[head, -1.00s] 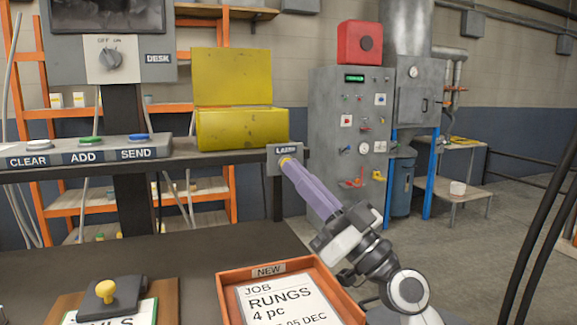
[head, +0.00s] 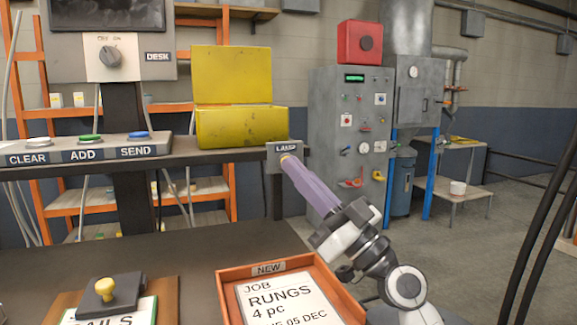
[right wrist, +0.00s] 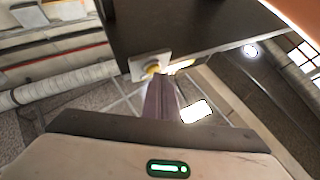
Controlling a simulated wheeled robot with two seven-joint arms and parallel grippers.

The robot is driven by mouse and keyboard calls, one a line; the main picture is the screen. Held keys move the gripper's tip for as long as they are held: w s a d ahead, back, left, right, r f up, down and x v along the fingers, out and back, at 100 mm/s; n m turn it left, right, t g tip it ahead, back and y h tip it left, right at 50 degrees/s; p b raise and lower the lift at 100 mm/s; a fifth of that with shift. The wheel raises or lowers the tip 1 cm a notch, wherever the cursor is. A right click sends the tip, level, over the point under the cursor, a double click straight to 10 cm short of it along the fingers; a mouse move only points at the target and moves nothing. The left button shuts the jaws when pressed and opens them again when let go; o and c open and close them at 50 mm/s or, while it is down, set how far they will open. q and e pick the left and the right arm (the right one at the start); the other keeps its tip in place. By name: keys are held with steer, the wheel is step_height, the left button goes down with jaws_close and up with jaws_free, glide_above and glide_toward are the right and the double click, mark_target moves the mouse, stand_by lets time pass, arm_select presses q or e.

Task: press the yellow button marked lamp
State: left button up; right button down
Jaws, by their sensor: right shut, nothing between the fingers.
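The lamp button is yellow and sits on a small grey plate marked LAMP (head: 273,155) at the right end of the dark shelf. In the head view my right gripper's fingertips (head: 288,161) cover most of it. In the right wrist view the yellow button (right wrist: 152,69) shows on its pale plate (right wrist: 136,68), right at the tip of the shut purple-grey fingers (right wrist: 160,82). The right gripper is shut and empty, its tips at the button. I cannot tell whether the button is pushed in. My left gripper is out of view.
A panel with CLEAR, ADD and SEND buttons (head: 88,152) stands left on the shelf, beside a yellow open box (head: 240,128). Below are an orange tray (head: 222,290) with a job card and a yellow-knobbed stamp (head: 105,291). A grey machine cabinet (head: 335,130) stands behind.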

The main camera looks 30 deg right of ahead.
steer(key=shift+w, duration=0.2)
steer(key=shift+s, duration=0.35)
stand_by(0.4)
steer(key=s+a, duration=0.1)
steer(key=s, duration=0.5)
steer(key=shift+a, duration=0.25)
